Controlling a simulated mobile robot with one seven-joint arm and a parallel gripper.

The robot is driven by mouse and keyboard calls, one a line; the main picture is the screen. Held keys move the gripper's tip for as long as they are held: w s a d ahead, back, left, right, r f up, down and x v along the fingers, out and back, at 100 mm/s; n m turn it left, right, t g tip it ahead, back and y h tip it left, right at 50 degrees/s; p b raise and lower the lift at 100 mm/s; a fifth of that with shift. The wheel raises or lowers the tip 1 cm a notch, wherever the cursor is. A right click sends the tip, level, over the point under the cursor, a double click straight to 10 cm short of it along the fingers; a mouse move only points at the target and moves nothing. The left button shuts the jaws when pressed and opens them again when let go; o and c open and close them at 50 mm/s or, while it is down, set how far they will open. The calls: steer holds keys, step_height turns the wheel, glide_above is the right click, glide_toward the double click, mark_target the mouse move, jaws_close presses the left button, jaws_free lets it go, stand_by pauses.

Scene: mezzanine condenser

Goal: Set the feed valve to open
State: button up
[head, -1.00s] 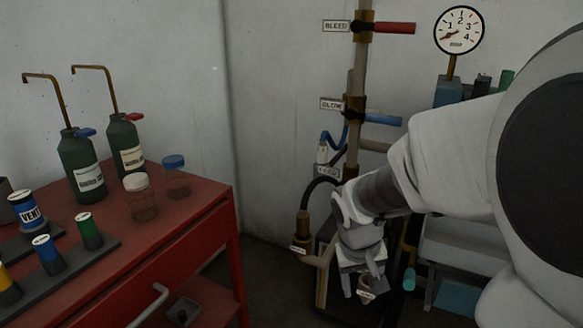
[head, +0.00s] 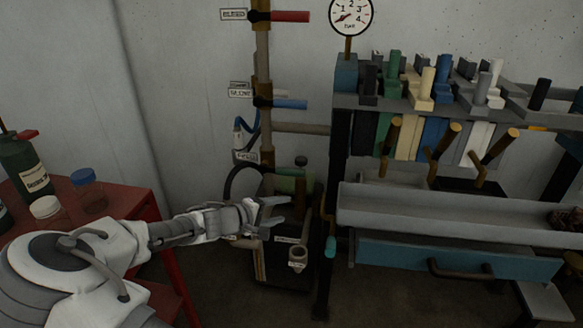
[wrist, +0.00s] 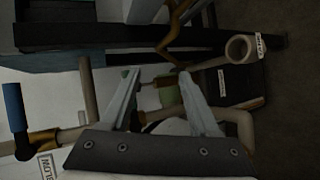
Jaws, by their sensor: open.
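The feed label (head: 246,157) is on the lower part of the vertical pipe in the head view. A green handle (head: 290,185) sticks out to the right at about that height, just above and behind my gripper (head: 283,210); it seems to belong to the feed valve. The valve body is partly hidden. My gripper is open, pointing right, with nothing held. In the wrist view, a green part (wrist: 166,94) shows between and beyond the fingers of my gripper (wrist: 160,72). I cannot tell whether any finger touches it.
Above on the same pipe are a blue-handled blow valve (head: 285,104) and a red-handled bleed valve (head: 285,16), with a gauge (head: 351,17) beside them. A rack with a grey trough (head: 440,215) stands to the right. A red bench (head: 125,215) is at left.

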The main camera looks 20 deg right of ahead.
mark_target(290, 174)
steer(key=w+a+r+n+t+h+p, duration=0.1)
steer(key=w+a+r+n+t, duration=0.2)
steer(key=w+a+r+t, duration=0.15)
steer(key=shift+g, duration=0.45)
steer(key=b+x, duration=0.1)
steer(key=x, duration=0.5)
steer(key=b+x, duration=0.1)
steer(key=x, duration=0.4)
steer(key=b+x, duration=0.1)
steer(key=x, duration=0.5)
steer(key=shift+w+d+f, duration=0.1)
steer(key=shift+d+f, duration=0.2)
steer(key=shift+f, duration=0.1)
jaws_close()
